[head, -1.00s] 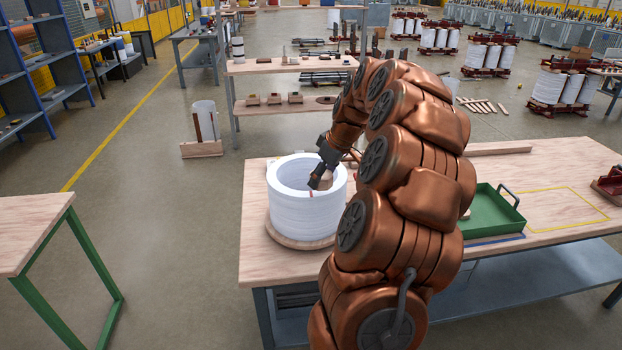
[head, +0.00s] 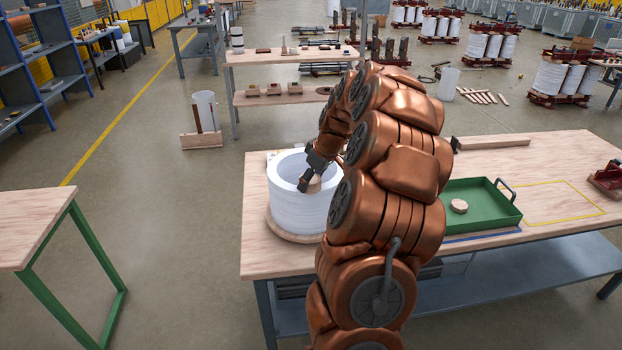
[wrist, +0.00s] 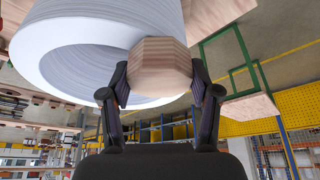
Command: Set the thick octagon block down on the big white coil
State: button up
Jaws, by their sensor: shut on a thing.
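The big white coil (head: 297,213) stands upright on a round wooden base on the workbench, its hollow top open. My gripper (wrist: 160,76) is shut on the thick octagon block (wrist: 160,60), a pale wooden piece with its flat face towards the wrist camera. In the head view the block (head: 314,184) shows beside the dark fingers, at the right part of the coil's top. In the wrist view the white coil (wrist: 45,62) lies behind and left of the block. I cannot tell whether the block touches the rim.
A green tray (head: 490,222) holds another octagonal wooden piece (head: 459,206) on the bench, right of my arm. A wooden bar (head: 492,142) lies along the bench's back. A yellow-outlined area (head: 565,202) at the right is clear. My arm hides the bench's middle.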

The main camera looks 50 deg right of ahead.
jog(key=shift+f, duration=0.15)
jog(key=o, duration=1.2)
jog(key=b+v, duration=0.3)
jog(key=v, duration=0.9)
jog(key=shift+b, duration=0.3)
jog(key=shift+a, duration=0.1)
